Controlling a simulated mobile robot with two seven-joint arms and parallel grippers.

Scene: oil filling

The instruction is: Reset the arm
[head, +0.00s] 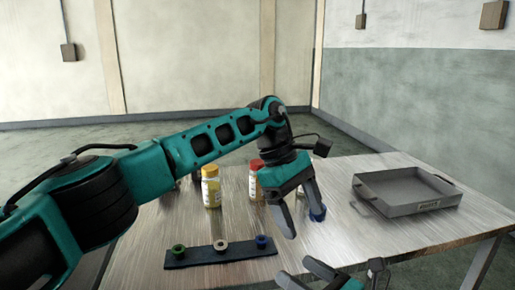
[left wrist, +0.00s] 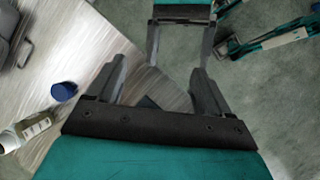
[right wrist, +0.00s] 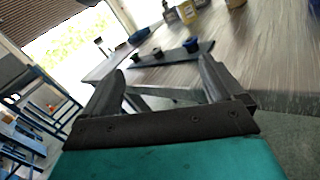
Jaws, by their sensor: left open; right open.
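My left gripper (head: 304,224) is open and empty above the table, its fingers pointing down. It also shows open in the left wrist view (left wrist: 160,82). My right gripper (head: 330,274) is open and empty at the bottom edge of the head view, beyond the table's near edge, only partly in frame. In the right wrist view its fingers are apart with nothing between them (right wrist: 160,72). A yellow-capped bottle (head: 211,191) and a red-capped bottle (head: 256,187) stand behind my left arm. A blue-capped item (head: 317,213) is partly hidden by a left finger.
A grey tray (head: 400,207) with handles stands at the right. The table (head: 380,240) is bare between the tray and the left gripper.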

